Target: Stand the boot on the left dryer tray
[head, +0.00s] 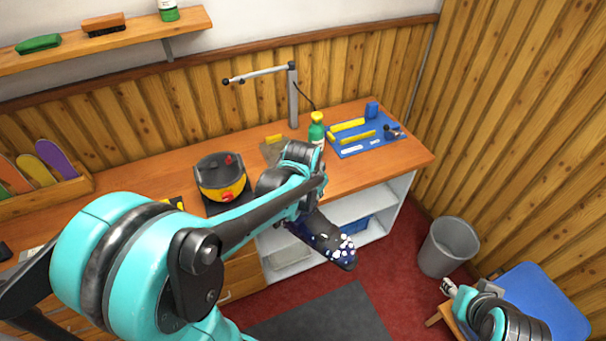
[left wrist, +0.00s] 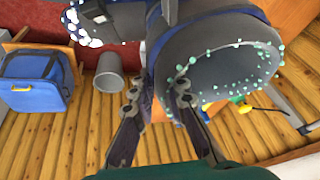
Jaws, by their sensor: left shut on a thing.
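The boot (head: 330,243) is dark, with white and blue spots at its lower end. It hangs tilted in front of the bench in the head view. My left gripper (head: 303,212) is shut on it, but my arm hides much of the grip. In the left wrist view the boot's grey body (left wrist: 222,75), with teal spots along its edge, fills the upper middle beyond the fingers (left wrist: 158,92). My right gripper (head: 449,288) is low at the right, apart from the boot; its jaw opening is unclear. I cannot make out the left dryer tray.
A grey bin (head: 447,246) stands on the red floor. A blue bag (head: 548,298) is at lower right.

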